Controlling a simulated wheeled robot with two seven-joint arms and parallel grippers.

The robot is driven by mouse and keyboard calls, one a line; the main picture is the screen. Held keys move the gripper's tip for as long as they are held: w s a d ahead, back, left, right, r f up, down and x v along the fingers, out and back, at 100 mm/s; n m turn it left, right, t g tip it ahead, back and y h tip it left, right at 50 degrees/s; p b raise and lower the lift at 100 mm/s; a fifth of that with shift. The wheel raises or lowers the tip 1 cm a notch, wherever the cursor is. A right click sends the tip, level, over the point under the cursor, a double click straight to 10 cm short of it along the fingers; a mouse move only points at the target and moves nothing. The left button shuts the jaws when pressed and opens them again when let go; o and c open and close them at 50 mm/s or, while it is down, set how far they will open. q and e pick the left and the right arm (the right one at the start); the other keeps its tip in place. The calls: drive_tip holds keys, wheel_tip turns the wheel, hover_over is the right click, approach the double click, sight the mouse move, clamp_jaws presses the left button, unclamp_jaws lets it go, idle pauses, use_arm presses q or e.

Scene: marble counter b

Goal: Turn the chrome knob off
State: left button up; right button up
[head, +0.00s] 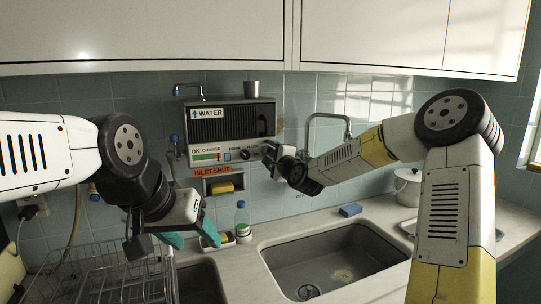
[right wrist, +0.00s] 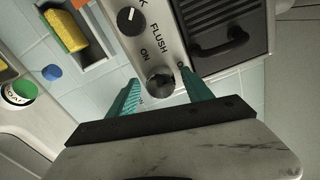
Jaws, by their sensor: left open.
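The chrome knob (right wrist: 160,84) sits on the light control panel in the right wrist view, between an "ON" label on its left and a partly covered label on its right. My right gripper (right wrist: 158,80) is open, its teal fingers on either side of the knob with visible gaps, so it does not grasp it. In the head view my right gripper (head: 272,152) is at the right end of the panel of the water unit (head: 233,121) and hides the knob. The knob's pointing direction is hard to tell. My left gripper (head: 192,236) is open and empty above the counter at left.
A black knob (right wrist: 131,20) is beside the chrome one. A niche with a yellow sponge (head: 222,188) lies below the panel. A bottle (head: 241,218), sink (head: 335,262), blue sponge (head: 350,210) and wire rack (head: 100,275) are below. A faucet (head: 328,117) stands right of the unit.

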drive_tip(key=v, duration=0.8)
drive_tip(key=shift+w, duration=0.1)
drive_tip(key=s+f+n+g+h, duration=0.2)
drive_tip(key=s+f+n+g, duration=0.25)
drive_tip(key=s+n, duration=0.35)
drive_tip(key=s+d+n+g+h, duration=0.1)
drive_tip(key=s+d, duration=0.3)
drive_tip(key=s, duration=0.5)
drive_tip(key=s+d+r+n+g, duration=0.1)
drive_tip(key=s+d+n+g, duration=0.2)
drive_tip(key=s, duration=0.7)
drive_tip(key=s+d+r+n+g+h, duration=0.1)
drive_tip(key=s+d+n, duration=0.3)
drive_tip(key=s, duration=0.5)
drive_tip(key=shift+s+d+g+h, duration=0.25)
drive_tip(key=shift+d+g+h, duration=0.05)
drive_tip(key=shift+g, duration=0.15)
